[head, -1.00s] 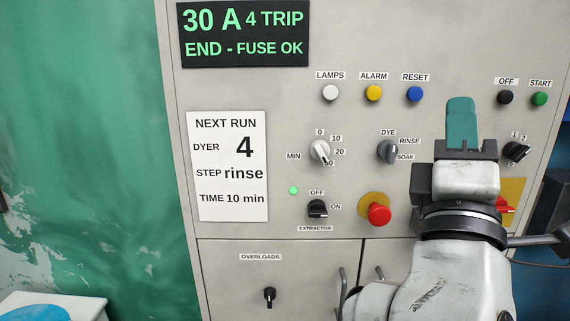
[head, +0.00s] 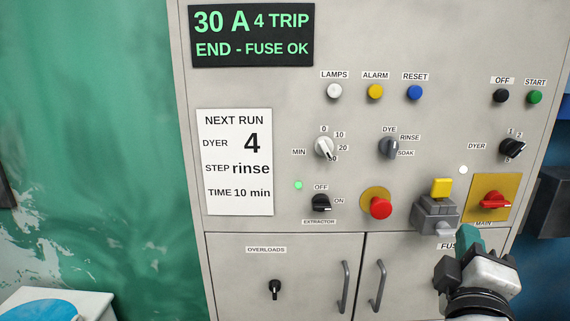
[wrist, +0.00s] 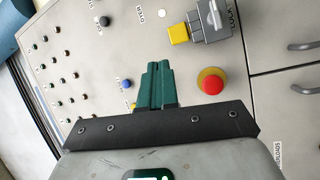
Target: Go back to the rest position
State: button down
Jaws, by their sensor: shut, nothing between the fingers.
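My gripper (head: 470,240) is at the lower right of the head view, in front of the grey control cabinet (head: 225,90) and just below the grey fuse unit with a yellow block (head: 441,188). Its green fingers are together and empty, as the wrist view (wrist: 157,84) also shows. The black and grey wrist hides part of the right cabinet door and the label by the fuse unit. The fingers appear apart from the panel, though the exact gap is unclear.
The red main switch (head: 495,200), the red stop button (head: 380,208) and several knobs stick out of the panel. Door handles (head: 345,286) stand out below. A white box with a blue top (head: 40,307) is at lower left. The green wall (head: 100,120) side is clear.

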jog(key=s+d+f+m+g+y, duration=0.1)
jog(key=s+f+m+g, duration=0.15)
jog(key=f, duration=0.65)
jog(key=s+d+f+m+g+y, duration=0.2)
jog(key=s+f+g, duration=0.2)
jog(key=f, duration=0.5)
jog(key=s+d+f+m+g+y, duration=0.1)
jog(key=s+f+m+g, duration=0.2)
jog(key=f, duration=0.6)
jog(key=s+a+f+m+g+y, duration=0.1)
jog(key=s+f+g+y, duration=0.1)
jog(key=s+f, duration=0.5)
jog(key=s+a+f+m+g+y, duration=0.2)
jog(key=s+f+g, duration=0.3)
jog(key=s, duration=0.8)
notch_tip(320, 180, down, 3)
jog(key=shift+s+a+r, duration=0.2)
jog(key=shift+s+a, duration=0.1)
